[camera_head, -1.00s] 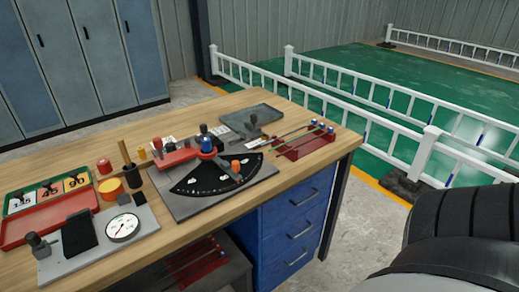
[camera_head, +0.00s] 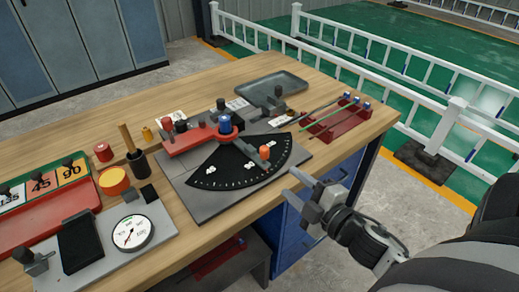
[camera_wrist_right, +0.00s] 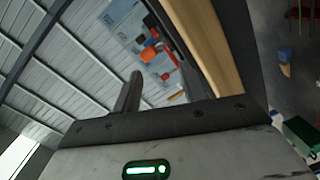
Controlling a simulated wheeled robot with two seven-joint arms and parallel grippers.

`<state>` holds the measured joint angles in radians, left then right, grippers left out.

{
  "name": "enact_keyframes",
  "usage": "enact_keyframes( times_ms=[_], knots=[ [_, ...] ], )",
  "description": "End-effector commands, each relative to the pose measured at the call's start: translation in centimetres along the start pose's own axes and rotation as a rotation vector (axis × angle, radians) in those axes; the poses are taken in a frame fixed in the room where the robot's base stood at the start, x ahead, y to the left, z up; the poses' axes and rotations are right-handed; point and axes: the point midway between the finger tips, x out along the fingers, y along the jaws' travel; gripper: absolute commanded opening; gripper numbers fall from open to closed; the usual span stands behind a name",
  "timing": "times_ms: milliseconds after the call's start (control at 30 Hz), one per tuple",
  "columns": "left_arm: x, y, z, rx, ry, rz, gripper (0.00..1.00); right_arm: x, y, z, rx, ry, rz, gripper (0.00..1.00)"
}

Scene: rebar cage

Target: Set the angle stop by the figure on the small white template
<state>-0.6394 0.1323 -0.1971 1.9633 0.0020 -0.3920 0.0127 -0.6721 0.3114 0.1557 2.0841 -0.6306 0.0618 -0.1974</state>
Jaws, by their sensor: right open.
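The angle stop is a black quarter-round scale (camera_head: 240,168) with white marks on a grey plate. Its arm has an orange knob (camera_head: 264,152) toward the right part of the scale and a blue knob (camera_head: 225,124) at the pivot. Small white pieces lie behind it, one near the grey tray (camera_head: 237,103) and one at the red bar's left end (camera_head: 170,118); I cannot tell which is the template or read a figure. My right gripper (camera_head: 290,184) is open and empty at the bench's front edge, right of the scale and apart from it. My left gripper is out of view.
A red rack (camera_head: 340,124) with rods stands right of the plate. A dial gauge (camera_head: 132,232) and a red tray (camera_head: 45,225) with a case of cards marked 135, 45 and 90 stand left. An empty grey tray (camera_head: 272,86) is at the back. Blue drawers (camera_head: 300,235) sit below.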

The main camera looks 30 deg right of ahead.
Motion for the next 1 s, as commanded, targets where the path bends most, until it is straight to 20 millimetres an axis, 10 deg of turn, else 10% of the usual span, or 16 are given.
enact_keyframes(
  times_ms=[133,400,667,1000],
  knots=[
    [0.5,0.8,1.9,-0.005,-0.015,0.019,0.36,-0.5,6.4,-1.0,-0.8,0.241,0.111,0.43],
    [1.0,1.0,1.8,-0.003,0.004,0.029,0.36,-2.2,8.7,0.3,-1.836,0.475,-0.012,0.43],
    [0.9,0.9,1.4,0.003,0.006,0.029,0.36,-1.6,9.0,1.3,-2.031,0.502,-0.082,0.43],
    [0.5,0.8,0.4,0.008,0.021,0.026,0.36,4.4,6.8,0.2,-2.022,0.498,-0.078,0.43]
  ],
)
